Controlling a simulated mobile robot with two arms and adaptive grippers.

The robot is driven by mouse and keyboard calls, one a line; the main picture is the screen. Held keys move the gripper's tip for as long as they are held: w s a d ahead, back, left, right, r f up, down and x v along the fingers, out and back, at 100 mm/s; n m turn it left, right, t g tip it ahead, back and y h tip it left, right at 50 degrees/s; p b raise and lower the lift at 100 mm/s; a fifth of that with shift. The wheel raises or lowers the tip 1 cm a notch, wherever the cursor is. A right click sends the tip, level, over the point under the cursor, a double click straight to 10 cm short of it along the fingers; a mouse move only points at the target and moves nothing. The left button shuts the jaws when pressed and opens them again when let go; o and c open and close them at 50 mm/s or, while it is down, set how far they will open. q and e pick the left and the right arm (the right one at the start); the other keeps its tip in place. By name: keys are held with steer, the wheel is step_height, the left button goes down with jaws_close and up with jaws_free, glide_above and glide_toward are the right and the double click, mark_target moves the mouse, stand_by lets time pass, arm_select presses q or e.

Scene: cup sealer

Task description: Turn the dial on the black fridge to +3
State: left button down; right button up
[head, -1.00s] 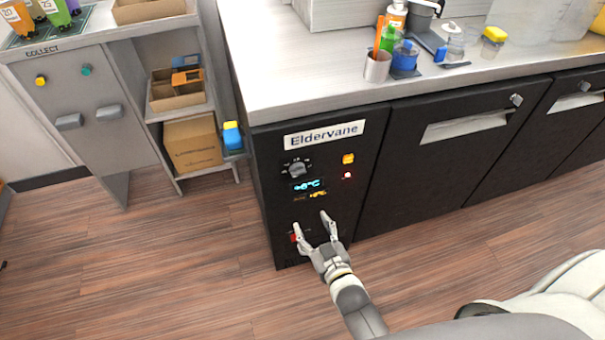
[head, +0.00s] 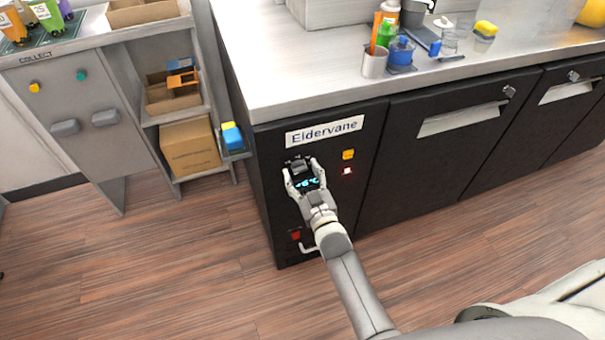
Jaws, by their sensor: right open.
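The black fridge (head: 345,215) has an "Eldervane" label (head: 324,132) at the top of its left panel. Its dial (head: 298,166) sits below the label, with the blue-lit display (head: 307,183) under it; the display seems to read +6°C. My right gripper (head: 302,170) is open at the dial, one finger on each side of it. The fingers partly hide the dial, and I cannot tell whether they touch it. The dial's pointer setting is not readable. My left gripper is not in view.
A yellow button (head: 348,155) and a lit red indicator (head: 347,171) are right of the dial. A red switch (head: 295,235) is lower down. The counter (head: 300,75) above holds bottles and cups. A grey shelf unit (head: 150,130) stands left. The floor in front is clear.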

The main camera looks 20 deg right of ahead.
steer(key=shift+w, duration=0.2)
steer(key=c, duration=1)
